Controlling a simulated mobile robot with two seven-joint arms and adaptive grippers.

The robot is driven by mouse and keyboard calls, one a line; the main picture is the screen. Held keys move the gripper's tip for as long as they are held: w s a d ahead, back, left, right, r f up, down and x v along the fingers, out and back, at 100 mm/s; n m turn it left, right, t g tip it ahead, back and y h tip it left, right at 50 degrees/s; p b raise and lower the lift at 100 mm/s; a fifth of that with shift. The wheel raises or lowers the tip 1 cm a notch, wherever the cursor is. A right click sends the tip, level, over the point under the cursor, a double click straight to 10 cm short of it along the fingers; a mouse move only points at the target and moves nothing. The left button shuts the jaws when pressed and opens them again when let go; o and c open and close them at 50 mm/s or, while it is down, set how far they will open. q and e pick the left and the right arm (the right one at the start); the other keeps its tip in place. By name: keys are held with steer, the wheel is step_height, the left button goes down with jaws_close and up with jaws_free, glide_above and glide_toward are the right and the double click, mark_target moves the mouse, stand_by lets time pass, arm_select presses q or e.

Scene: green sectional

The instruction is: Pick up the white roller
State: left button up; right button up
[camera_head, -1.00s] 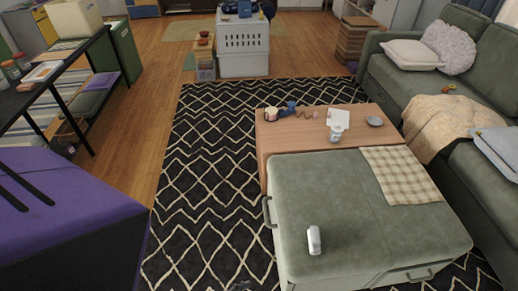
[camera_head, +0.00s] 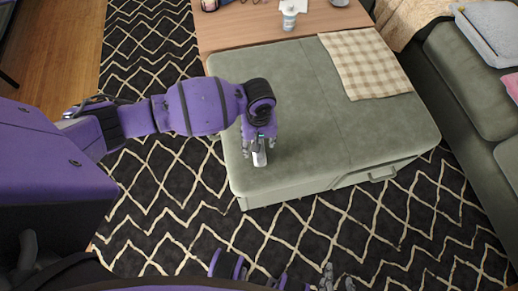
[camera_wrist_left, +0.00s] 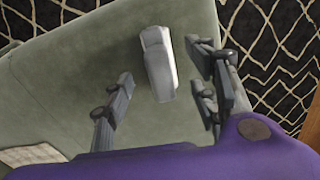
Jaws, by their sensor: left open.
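The white roller (camera_head: 259,157) lies on the green ottoman (camera_head: 330,135) near its left front corner, partly hidden by my left gripper (camera_head: 259,143). In the left wrist view the roller (camera_wrist_left: 158,62) shows as a pale rounded block between the spread fingers of my left gripper (camera_wrist_left: 161,76). Gaps show on both sides of it, so the gripper is open around or just above it; the exact height cannot be told. My right gripper (camera_head: 338,277) is at the bottom edge of the head view, fingers apart and empty, over the rug.
A checked cloth (camera_head: 366,63) lies on the ottoman's right part. A wooden table (camera_head: 240,27) with a white bottle (camera_head: 290,13) adjoins the far side. A green sofa (camera_head: 470,85) stands at the right. Patterned rug (camera_head: 170,215) is clear in front.

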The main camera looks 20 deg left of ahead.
arm_select(q)
steer(key=shift+w+a+f, duration=0.1)
steer(key=shift+w+f, duration=0.05)
steer(key=shift+f, duration=0.15)
step_height(320, 180, down, 6)
steer(key=shift+f+b, duration=0.25)
steer(key=shift+b, duration=0.6)
steer(key=shift+w+f, duration=0.1)
steer(key=shift+f, duration=0.1)
steer(key=shift+c, duration=0.3)
steer(key=c, duration=1.2)
steer(key=shift+r, duration=0.1)
steer(key=shift+c, duration=0.2)
